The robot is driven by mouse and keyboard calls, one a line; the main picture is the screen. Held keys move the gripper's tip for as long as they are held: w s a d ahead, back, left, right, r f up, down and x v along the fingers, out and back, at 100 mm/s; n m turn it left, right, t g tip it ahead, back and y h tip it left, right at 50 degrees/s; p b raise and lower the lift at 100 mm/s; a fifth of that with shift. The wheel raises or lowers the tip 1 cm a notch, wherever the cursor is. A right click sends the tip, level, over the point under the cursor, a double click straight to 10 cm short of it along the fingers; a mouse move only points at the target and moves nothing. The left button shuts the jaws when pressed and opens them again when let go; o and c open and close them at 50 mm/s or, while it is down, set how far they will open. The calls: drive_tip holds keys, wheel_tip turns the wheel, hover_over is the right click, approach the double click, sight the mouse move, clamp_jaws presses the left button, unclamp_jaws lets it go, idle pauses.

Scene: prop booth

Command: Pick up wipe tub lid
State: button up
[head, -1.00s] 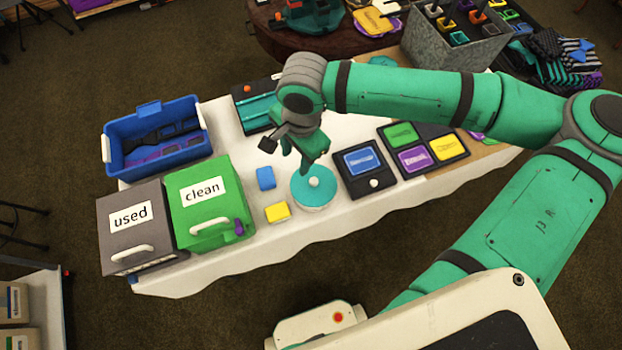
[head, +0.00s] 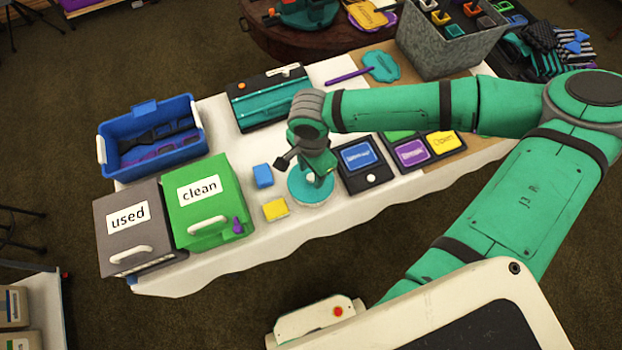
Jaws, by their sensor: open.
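The wipe tub lid (head: 298,190) is a round teal disc with a pale knob (head: 310,179) at its middle. It sits on a low, round whitish tub (head: 314,204) near the front edge of the table. My gripper (head: 312,174) points down right over the lid, its fingers at the knob. The jaws are open. The gripper hides the back of the lid, and I cannot tell whether the fingers touch the knob.
Blue (head: 263,175) and yellow (head: 276,209) blocks lie just left of the tub. A black tray with a blue card (head: 362,157) is close on the right. The green "clean" box (head: 207,203), grey "used" box (head: 131,228) and blue bin (head: 150,136) fill the table's left end.

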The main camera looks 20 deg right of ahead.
drive_tip(key=shift+f, duration=0.85)
clamp_jaws()
drive_tip(key=shift+r, duration=0.15)
